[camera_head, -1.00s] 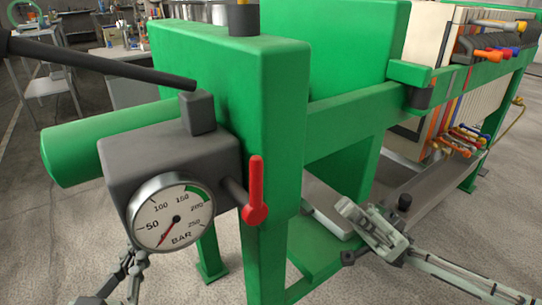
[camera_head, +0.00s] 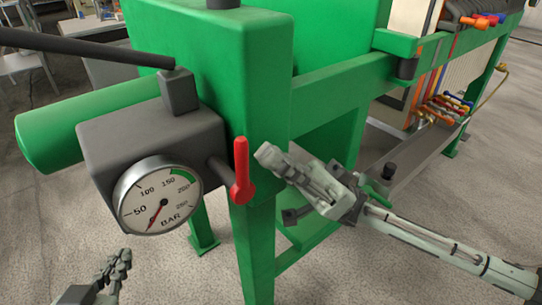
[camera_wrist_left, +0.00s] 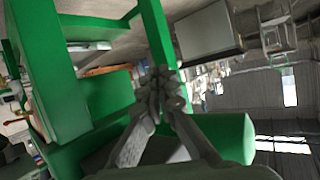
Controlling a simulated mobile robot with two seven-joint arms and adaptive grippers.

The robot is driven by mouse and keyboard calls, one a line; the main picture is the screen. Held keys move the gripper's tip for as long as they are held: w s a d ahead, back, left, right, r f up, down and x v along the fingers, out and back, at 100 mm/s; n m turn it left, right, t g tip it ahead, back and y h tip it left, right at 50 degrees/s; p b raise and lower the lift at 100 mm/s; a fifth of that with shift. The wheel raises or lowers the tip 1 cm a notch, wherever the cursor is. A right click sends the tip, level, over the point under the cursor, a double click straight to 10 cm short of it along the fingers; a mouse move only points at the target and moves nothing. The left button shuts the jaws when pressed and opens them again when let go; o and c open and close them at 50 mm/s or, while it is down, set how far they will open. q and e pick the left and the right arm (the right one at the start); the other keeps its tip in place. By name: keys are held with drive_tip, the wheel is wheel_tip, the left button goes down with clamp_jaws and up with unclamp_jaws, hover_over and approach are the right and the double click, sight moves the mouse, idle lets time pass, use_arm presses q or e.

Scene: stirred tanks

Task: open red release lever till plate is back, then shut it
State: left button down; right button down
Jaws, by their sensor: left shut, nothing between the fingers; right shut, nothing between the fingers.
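The red release lever (camera_head: 241,172) stands upright on a short shaft at the right of the grey pump block (camera_head: 150,140). A round pressure gauge (camera_head: 160,195) on the block's front has its needle near the low end. The green plate (camera_head: 325,35) stands behind the front green frame, with a gap before the pale plate stack. My right gripper (camera_head: 267,156) is shut and empty, just right of the lever and apart from it. My left gripper (camera_head: 122,260) is low at the left, below the gauge; its closed, empty fingers show in the left wrist view (camera_wrist_left: 160,95).
A long dark pump handle (camera_head: 85,45) reaches in from the upper left to the block. A green rail (camera_head: 340,75) runs to the plate stack (camera_head: 455,75) with coloured handles.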

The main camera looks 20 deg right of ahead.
use_arm(q)
drive_tip(key=shift+f, duration=0.1)
use_arm(e)
drive_tip(key=shift+a, duration=0.45)
use_arm(q)
drive_tip(key=s+a+f+g, duration=0.1)
drive_tip(key=f, duration=0.1)
drive_tip(key=s+a+f+g+y+p, duration=0.1)
drive_tip(key=a, duration=0.1)
drive_tip(key=shift+s+a+f+g+y, duration=0.1)
drive_tip(key=shift+s+f+g+y, duration=0.05)
drive_tip(key=shift+f+g+y, duration=0.2)
use_arm(e)
drive_tip(key=shift+s+a+r+h, duration=0.1)
drive_tip(key=shift+s+a+h, duration=0.1)
drive_tip(key=shift+a+h, duration=0.25)
